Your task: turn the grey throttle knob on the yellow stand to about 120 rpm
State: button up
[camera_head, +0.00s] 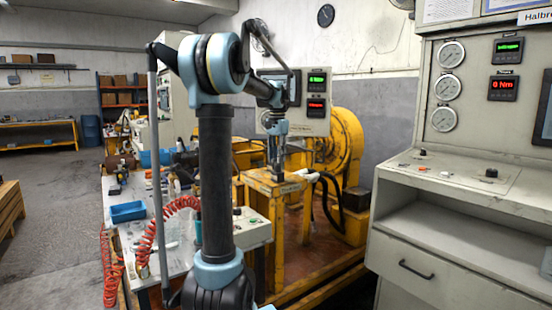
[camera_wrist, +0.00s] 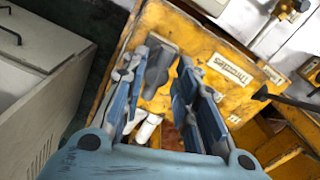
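The yellow stand (camera_head: 255,187) stands in the middle of the head view, with a throttle label on its top. In the wrist view its top (camera_wrist: 205,45) fills the middle, and the white label (camera_wrist: 229,73) lies right of the gripper. The grey throttle knob (camera_wrist: 161,66) shows between the two fingers. My gripper (camera_wrist: 163,62) is open, pointing down, with one finger on each side of the knob. I cannot tell whether the fingers touch it. In the head view my gripper (camera_head: 277,172) is low over the stand and the knob cannot be made out.
A panel with a green display (camera_head: 317,79) and a red display stands behind the stand, partly hidden by my arm. A grey console (camera_head: 450,195) with gauges is at right. A cluttered workbench (camera_head: 180,255) is at left. White hose fittings (camera_wrist: 148,128) are near the stand.

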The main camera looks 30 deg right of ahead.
jog(key=shift+o, duration=1.1)
jog(key=shift+r, duration=0.1)
notch_tip(320, 180, up, 12)
notch_tip(320, 180, up, 4)
jog(key=m, duration=0.5)
notch_tip(320, 180, down, 17)
jog(key=shift+r, duration=0.1)
dwell(0.3)
jog(key=shift+s, duration=0.1)
